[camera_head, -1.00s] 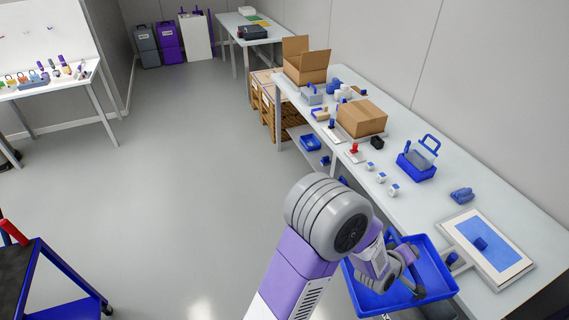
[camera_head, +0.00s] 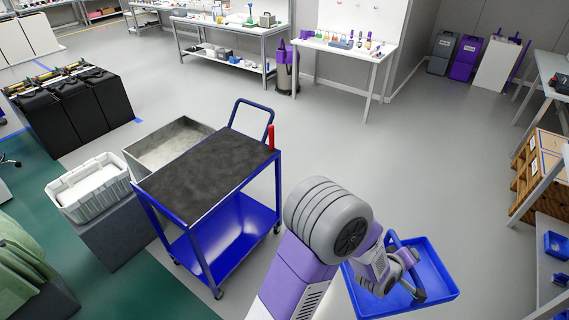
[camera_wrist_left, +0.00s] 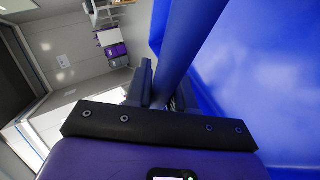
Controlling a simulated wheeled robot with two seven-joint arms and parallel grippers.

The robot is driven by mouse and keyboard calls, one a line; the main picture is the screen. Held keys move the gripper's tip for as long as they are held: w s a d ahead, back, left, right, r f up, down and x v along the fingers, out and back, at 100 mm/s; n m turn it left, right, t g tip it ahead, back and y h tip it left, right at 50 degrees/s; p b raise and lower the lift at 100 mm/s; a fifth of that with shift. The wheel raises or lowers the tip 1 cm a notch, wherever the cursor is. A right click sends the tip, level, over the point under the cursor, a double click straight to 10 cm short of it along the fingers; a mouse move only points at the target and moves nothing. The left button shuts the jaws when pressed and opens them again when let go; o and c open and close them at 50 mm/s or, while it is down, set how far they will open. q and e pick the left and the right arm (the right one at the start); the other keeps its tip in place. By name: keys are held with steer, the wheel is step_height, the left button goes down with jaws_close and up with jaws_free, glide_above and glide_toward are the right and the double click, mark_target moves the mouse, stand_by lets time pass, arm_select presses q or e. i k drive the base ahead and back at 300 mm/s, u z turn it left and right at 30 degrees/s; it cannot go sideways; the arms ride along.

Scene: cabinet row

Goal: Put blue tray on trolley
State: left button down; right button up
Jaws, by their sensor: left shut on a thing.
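The blue tray (camera_head: 437,280) has a raised blue handle and hangs at the lower right of the head view. My left gripper (camera_head: 410,270) is shut on its handle, and the tray is held clear of the floor. In the left wrist view the blue tray (camera_wrist_left: 260,70) fills the right side, with its handle bar running up from my left gripper (camera_wrist_left: 160,95). The trolley (camera_head: 205,170) has a dark top, a blue frame, a blue lower shelf and a push handle at the back. It stands left of my arm, and its top is empty except for a red object at the right corner. My right gripper is out of view.
A grey bin (camera_head: 165,145) and a white crate (camera_head: 90,185) stand left of the trolley. A bench (camera_head: 550,245) and wooden crates (camera_head: 535,175) are at the right. Open grey floor lies behind and right of the trolley.

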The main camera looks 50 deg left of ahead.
mark_target(211, 172)
steer(key=u, duration=1.9)
steer(key=i, duration=1.85)
steer(key=u, duration=0.05)
